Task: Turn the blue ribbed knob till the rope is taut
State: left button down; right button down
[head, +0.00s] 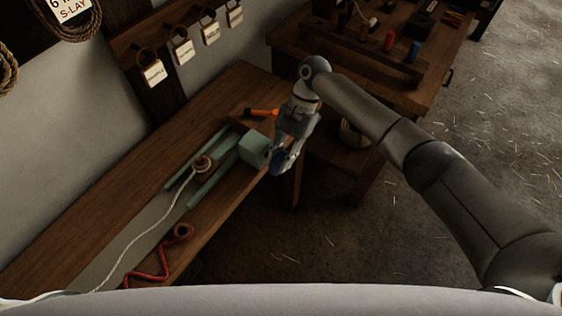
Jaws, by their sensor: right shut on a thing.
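The blue ribbed knob (277,158) sits at the right end of a pale green device on the wooden bench. My right gripper (280,164) is shut on the knob and hides much of it. The green device has a block (254,149) and two long rails (212,186). A pale rope (146,236) runs from a round brown piece (204,164) between the rails down to the lower left. The rope lies in a gentle curve along the bench. My left gripper is out of view.
An orange-handled tool (262,112) lies behind the block. A red cord (151,276) and a small brown ring-shaped piece (183,231) lie near the bench's front edge. A second table (390,62) with several items stands at the back right. Open floor (330,240) lies right of the bench.

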jog(key=shift+w, duration=0.1)
dwell(0.3)
jog(key=c, duration=1.6)
grip_release()
jog(key=shift+o, duration=0.2)
jog(key=v, duration=1.2)
jog(key=shift+d, duration=0.15)
